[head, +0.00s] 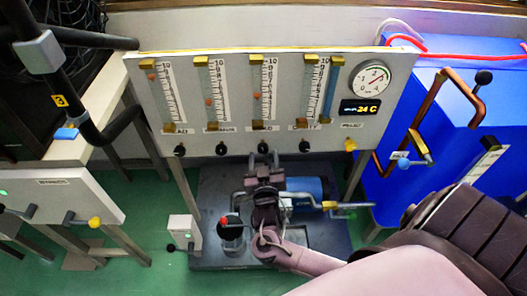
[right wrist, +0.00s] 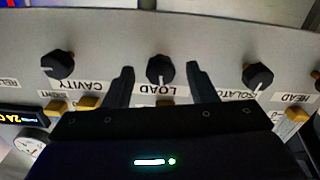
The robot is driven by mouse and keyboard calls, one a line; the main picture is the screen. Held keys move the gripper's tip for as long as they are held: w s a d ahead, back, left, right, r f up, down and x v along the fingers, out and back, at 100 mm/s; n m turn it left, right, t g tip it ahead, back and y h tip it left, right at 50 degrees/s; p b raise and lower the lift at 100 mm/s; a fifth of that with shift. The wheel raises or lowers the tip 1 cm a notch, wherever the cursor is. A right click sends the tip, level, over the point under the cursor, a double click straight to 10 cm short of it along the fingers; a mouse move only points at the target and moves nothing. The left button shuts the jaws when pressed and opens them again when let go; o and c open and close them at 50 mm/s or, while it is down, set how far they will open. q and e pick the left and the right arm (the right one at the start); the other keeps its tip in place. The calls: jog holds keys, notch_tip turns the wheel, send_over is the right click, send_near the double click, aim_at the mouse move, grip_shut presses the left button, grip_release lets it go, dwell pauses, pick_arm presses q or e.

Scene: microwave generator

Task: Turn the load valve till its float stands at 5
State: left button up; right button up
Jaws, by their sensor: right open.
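The load valve (right wrist: 160,70) is a black round knob with a pale pointer mark, above the upside-down LOAD label in the right wrist view. In the head view it is the third knob (head: 263,147) under the panel. My right gripper (right wrist: 160,78) is open, with one finger on each side of the knob; clear gaps show, and I see no contact. It also shows in the head view (head: 264,157), just below the knob. The load float (head: 257,97) is a small orange mark near mid-scale in the third tube; its exact reading is too small to tell. My left gripper is not in view.
The isolator knob (right wrist: 257,76) and cavity knob (right wrist: 57,65) flank the load knob. A dial gauge (head: 370,78) and a 24 C display (head: 359,108) are at the panel's right. A blue cabinet (head: 450,130) stands right; a pump (head: 308,190) sits below.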

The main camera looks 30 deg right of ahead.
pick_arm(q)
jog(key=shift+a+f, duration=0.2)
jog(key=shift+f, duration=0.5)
pick_arm(e)
jog(key=v, duration=0.5)
jog(key=shift+d, duration=0.1)
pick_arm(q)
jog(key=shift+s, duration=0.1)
